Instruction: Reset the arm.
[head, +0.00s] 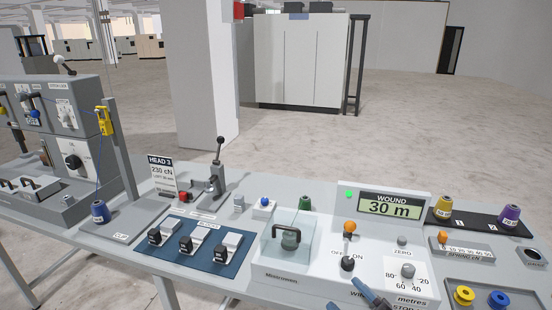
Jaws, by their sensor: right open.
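A grey lever arm with a black ball knob (219,143) stands nearly upright on its grey bracket, beside a card reading HEAD 3 and 230 cN (161,173). A small red button (184,196) sits at its foot. I cannot tell which part the task calls the arm. My right gripper (366,293) shows only partly at the bottom edge, open, in front of the winder panel. My left gripper is out of view.
The winder display (390,207) reads 30 m beside a lit green lamp. A clear cover with a black handle (287,237), orange-knobbed and black-knobbed levers and a dial stand nearby. Spools stand at the right.

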